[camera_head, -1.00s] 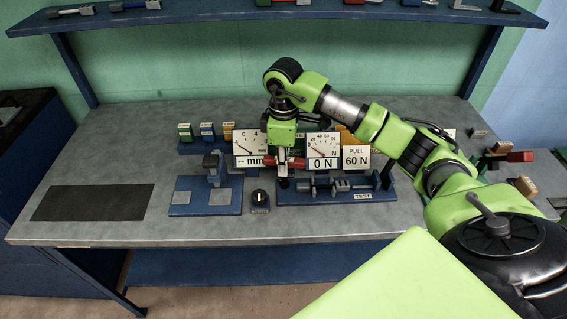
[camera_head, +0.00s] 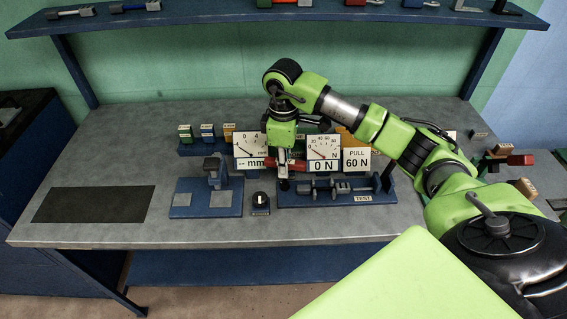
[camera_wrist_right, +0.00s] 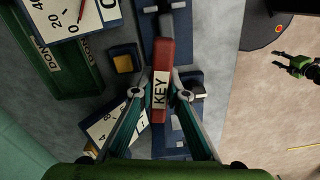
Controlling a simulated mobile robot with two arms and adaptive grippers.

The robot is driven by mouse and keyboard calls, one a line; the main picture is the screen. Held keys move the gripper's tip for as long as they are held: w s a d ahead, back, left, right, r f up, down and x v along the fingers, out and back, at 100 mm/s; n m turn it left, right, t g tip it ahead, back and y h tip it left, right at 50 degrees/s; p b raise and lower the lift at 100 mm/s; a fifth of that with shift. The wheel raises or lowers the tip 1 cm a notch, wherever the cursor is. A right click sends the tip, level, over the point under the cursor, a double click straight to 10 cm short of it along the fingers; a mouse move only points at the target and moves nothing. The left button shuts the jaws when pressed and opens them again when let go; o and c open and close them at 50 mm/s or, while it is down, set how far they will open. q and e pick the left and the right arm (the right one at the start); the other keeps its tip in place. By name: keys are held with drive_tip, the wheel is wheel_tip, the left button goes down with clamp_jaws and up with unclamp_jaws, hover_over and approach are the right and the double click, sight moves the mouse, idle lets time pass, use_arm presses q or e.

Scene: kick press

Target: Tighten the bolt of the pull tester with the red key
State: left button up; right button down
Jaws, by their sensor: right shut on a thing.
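The red key (camera_wrist_right: 160,85), labelled KEY, is held between the fingertips of my right gripper (camera_wrist_right: 159,93), which is shut on its handle. In the head view the key (camera_head: 297,165) shows beside my right gripper (camera_head: 283,172), above the left end of the pull tester. The pull tester (camera_head: 320,201) has a blue base with a TEST label, a dial reading 0 N and a PULL 60 N sign. I cannot make out the bolt or whether the key sits on it. My left gripper (camera_wrist_right: 290,66) shows small at the right of the wrist view, empty, its fingers apart.
A blue fixture (camera_head: 205,203) and a black knob box (camera_head: 260,203) stand left of the tester. A mm dial (camera_head: 249,146) stands behind. A dark mat (camera_head: 95,204) lies at the left of the bench. Small blocks and a red-handled tool (camera_head: 519,160) are at the right.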

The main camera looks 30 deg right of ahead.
wheel_tip(320, 180, up, 3)
drive_tip(key=shift+s+a+r+p, duration=0.1)
drive_tip(key=shift+r+p, duration=0.1)
drive_tip(key=shift+p, duration=0.5)
drive_tip(key=shift+r+p, duration=1.15)
drive_tip(key=shift+r, duration=0.25)
